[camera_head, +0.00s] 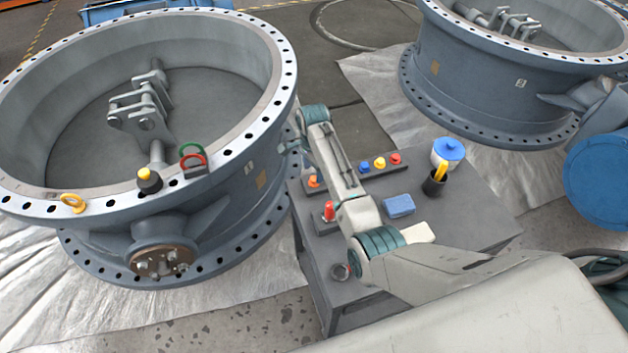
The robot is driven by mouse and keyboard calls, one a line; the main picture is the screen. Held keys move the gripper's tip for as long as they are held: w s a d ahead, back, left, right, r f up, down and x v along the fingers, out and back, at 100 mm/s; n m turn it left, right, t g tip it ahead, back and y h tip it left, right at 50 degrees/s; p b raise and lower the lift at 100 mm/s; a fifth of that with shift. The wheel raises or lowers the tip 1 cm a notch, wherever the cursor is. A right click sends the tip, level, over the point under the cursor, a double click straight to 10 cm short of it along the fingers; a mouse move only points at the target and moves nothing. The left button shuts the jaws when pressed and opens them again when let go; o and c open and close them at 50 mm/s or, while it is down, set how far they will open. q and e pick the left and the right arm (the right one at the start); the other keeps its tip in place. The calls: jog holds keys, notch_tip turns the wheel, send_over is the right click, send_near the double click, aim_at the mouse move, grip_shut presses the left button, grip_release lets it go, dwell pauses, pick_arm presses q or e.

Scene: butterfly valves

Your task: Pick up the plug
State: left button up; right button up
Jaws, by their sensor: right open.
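Several small plug-like pieces are in view, and I cannot tell which one is the plug. A black piece with a yellow top (149,180) stands on the near rim of the left valve (225,170). On the grey table (460,215), a red-topped piece (329,210) and an orange one (314,181) stand in dark blocks. My right arm reaches up and left over the table. My right gripper (287,148) is small and partly hidden beside the valve's right rim; it is open, with nothing seen in it. My left gripper is not in view.
A dark strip holds blue, yellow and red knobs (379,163). A blue-lidded pot (448,152), black cup (434,184) and blue block (398,205) stand on the table. Red and green rings (193,157) and a yellow ring (73,203) are on the valve rim. Another valve (500,95) stands behind.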

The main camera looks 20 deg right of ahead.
aim_at(314, 182)
jog(key=shift+s+d+f, duration=0.1)
jog(key=shift+d+f, duration=0.1)
jog(key=shift+f, duration=1.45)
jog(key=shift+c, duration=0.4)
jog(key=c, duration=0.4)
grip_shut()
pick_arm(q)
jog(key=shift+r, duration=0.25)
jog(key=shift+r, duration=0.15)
